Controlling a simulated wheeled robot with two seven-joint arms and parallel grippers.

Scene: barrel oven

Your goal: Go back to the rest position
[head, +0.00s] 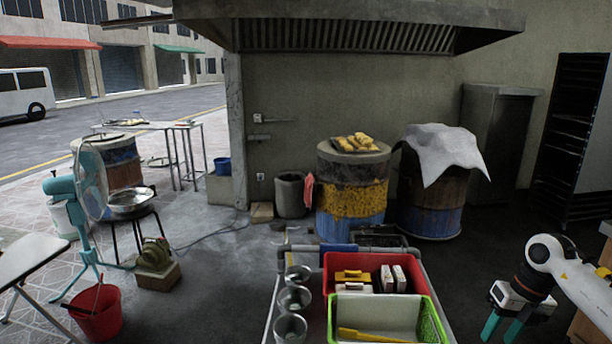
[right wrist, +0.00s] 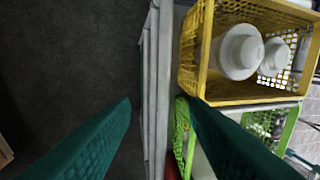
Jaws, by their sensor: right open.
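My right gripper (head: 503,328) hangs at the lower right of the head view, right of the cart. Its two teal fingers point down and stand apart, with nothing between them. In the right wrist view, my right gripper (right wrist: 160,108) is also open and empty, its fingers spread to either side of the grey cart edge (right wrist: 152,70). The cart lies below or beside the fingers; the exact height gap cannot be told. My left gripper is not in view.
The cart carries a red crate (head: 331,262), a green crate (head: 437,318) and metal cups (head: 293,299). The right wrist view shows a yellow crate (right wrist: 190,75) with white round items. Barrel ovens (head: 350,200) stand behind. Dark floor (right wrist: 65,60) beside the cart is clear.

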